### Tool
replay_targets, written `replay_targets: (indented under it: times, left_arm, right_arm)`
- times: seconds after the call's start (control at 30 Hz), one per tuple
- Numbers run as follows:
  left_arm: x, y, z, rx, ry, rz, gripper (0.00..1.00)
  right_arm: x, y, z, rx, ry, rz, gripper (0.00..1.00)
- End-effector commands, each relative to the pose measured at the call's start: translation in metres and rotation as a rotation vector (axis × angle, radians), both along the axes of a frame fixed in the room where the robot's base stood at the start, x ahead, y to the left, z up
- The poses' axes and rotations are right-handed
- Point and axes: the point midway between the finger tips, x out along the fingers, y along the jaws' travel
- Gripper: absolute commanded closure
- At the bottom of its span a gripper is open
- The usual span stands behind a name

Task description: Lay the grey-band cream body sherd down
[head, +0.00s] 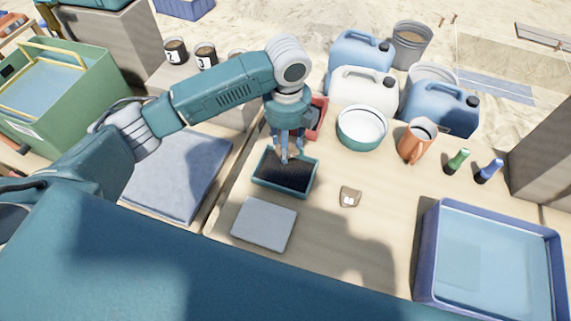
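My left gripper (290,156) points down over the dark-filled teal tray (256,178), with its fingertips at the tray's far part. The fingers are small here, and I cannot tell whether they are apart or hold something. I cannot make out a grey-band cream body sherd for certain. A small brownish piece with a white patch (349,196) lies on the table right of the tray, apart from the gripper. My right gripper is not in view.
A grey flat pad (264,224) lies in front of the tray. A white-lined bowl (362,127), an orange jug (416,142) and two small bottles (456,161) stand behind. A blue water basin (436,250) is at right. The table's middle is clear.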

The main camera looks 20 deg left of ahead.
Motion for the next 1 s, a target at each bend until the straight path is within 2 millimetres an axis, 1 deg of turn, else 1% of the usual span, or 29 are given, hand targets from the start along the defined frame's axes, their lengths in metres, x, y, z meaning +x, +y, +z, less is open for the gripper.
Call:
replay_targets:
  times: [0.03, 0.1, 0.23, 0.3, 0.47, 0.7, 0.73, 1.0]
  left_arm:
    - [-0.001, 0.000, -0.014, 0.000, 0.006, 0.002, 0.79]
    - [-0.001, 0.001, -0.032, 0.001, 0.005, 0.002, 0.79]
    - [-0.001, 0.000, -0.055, 0.000, 0.003, 0.001, 0.79]
    - [0.000, 0.000, -0.062, 0.000, 0.001, 0.001, 0.79]
    - [0.000, 0.000, -0.072, -0.001, 0.001, 0.001, 0.79]
    - [-0.001, 0.001, -0.106, 0.001, 0.002, 0.002, 0.79]
    - [0.000, 0.001, -0.108, 0.001, 0.002, 0.002, 0.79]
    - [0.000, 0.000, -0.110, 0.000, 0.000, 0.001, 0.79]
  right_arm:
    - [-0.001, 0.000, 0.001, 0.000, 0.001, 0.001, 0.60]
    - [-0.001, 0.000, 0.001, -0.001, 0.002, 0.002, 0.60]
    - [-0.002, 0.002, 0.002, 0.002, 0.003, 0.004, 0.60]
    - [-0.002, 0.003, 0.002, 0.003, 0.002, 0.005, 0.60]
    - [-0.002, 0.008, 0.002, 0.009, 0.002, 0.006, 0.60]
    - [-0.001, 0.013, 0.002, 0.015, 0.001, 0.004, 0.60]
    - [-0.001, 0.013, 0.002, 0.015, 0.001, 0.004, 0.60]
    - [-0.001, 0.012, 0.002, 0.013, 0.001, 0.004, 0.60]
